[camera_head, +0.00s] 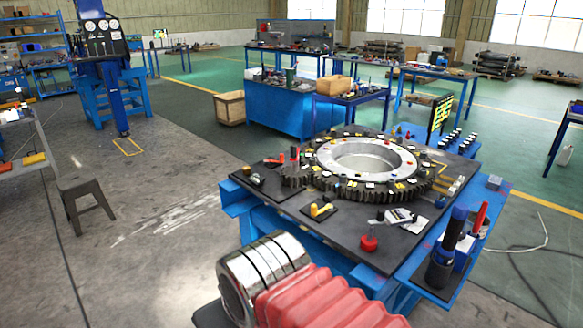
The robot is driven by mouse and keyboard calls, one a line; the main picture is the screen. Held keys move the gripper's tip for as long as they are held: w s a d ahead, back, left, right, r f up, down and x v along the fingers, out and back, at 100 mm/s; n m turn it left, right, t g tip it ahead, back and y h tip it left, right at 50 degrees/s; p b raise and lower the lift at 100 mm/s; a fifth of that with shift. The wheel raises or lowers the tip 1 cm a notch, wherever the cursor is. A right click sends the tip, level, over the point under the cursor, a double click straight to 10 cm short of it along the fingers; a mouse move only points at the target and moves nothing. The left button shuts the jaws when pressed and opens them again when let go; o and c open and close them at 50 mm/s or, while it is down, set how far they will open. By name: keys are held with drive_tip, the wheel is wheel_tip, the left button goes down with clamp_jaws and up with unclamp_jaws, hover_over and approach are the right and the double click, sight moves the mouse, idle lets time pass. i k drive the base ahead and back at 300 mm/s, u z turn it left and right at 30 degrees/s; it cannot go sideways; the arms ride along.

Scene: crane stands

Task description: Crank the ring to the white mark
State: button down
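The ring (335,162) is a large, pale metal ring lying flat on a dark toothed gear (352,193) on the blue-framed work table (325,215). Small coloured and white tags sit around the gear and ring. I cannot tell which of these is the white mark. A red knob (369,243) stands near the table's front edge, beside a white and grey tool (398,216). I cannot tell whether the knob belongs to a crank. A small red and black piece (293,154) stands at the gear's left. My gripper is not in view.
A chrome cylinder and red bellows in the foreground cover the table's front left. A side shelf (440,282) holds dark cylindrical items at the right. A grey stool (83,200) stands at the left. Floor between stool and table is clear. Benches stand behind.

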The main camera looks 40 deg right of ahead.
sight(294, 176)
drive_tip(key=u, duration=0.05)
drive_tip(key=i, duration=1.2)
drive_tip(key=z, duration=0.5)
